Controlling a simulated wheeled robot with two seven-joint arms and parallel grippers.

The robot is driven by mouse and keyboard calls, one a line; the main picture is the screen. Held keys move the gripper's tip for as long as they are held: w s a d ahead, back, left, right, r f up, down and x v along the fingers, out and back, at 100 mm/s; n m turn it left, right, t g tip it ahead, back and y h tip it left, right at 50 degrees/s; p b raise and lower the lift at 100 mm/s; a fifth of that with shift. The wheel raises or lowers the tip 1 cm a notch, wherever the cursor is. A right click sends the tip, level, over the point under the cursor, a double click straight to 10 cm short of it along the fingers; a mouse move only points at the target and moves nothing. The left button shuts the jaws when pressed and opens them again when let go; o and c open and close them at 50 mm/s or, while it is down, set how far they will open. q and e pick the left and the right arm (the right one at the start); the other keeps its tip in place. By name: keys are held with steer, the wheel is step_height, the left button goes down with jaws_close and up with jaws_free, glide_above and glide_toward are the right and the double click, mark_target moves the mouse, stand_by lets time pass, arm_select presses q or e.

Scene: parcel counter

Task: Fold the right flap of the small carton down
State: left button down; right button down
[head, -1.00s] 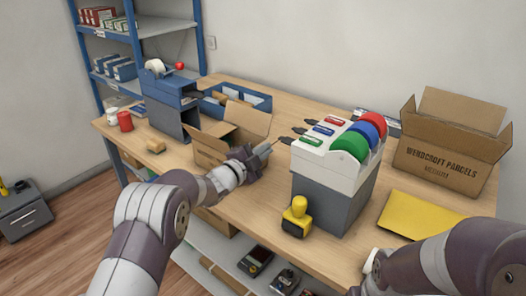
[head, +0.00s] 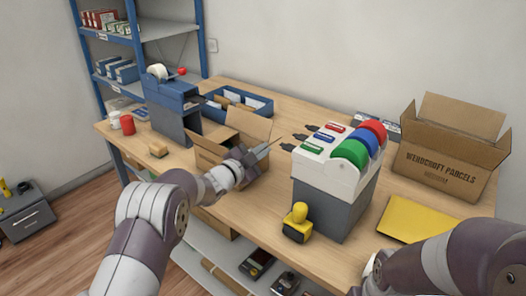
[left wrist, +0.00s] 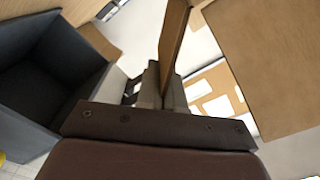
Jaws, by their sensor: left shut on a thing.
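The small carton (head: 207,155) stands open on the counter, left of the middle in the head view, with its rear flap (head: 250,124) raised. My left gripper (head: 260,155) is at the carton's right side. In the left wrist view, my left gripper (left wrist: 165,90) is shut on a thin brown cardboard panel (left wrist: 174,40), seen nearly edge-on and raised; it appears to be the right flap. Another broad flap (left wrist: 275,60) fills the upper right there. In the head view my gripper hides most of the right flap. My right gripper is out of view; only its arm shows.
A label dispenser (head: 335,195) with coloured rolls stands close to the right of my left gripper. A yellow stamp (head: 297,222) is in front of it. A tape machine (head: 172,108) and blue tray (head: 262,104) stand behind the carton. A larger carton (head: 440,165) is far right.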

arm_select(q)
steer(key=c, duration=1.3)
jaws_free()
steer(key=shift+c, duration=0.2)
steer(key=b+v, duration=0.1)
steer(key=v, duration=1.1)
steer(key=shift+s+a, duration=0.2)
steer(key=shift+s, duration=0.1)
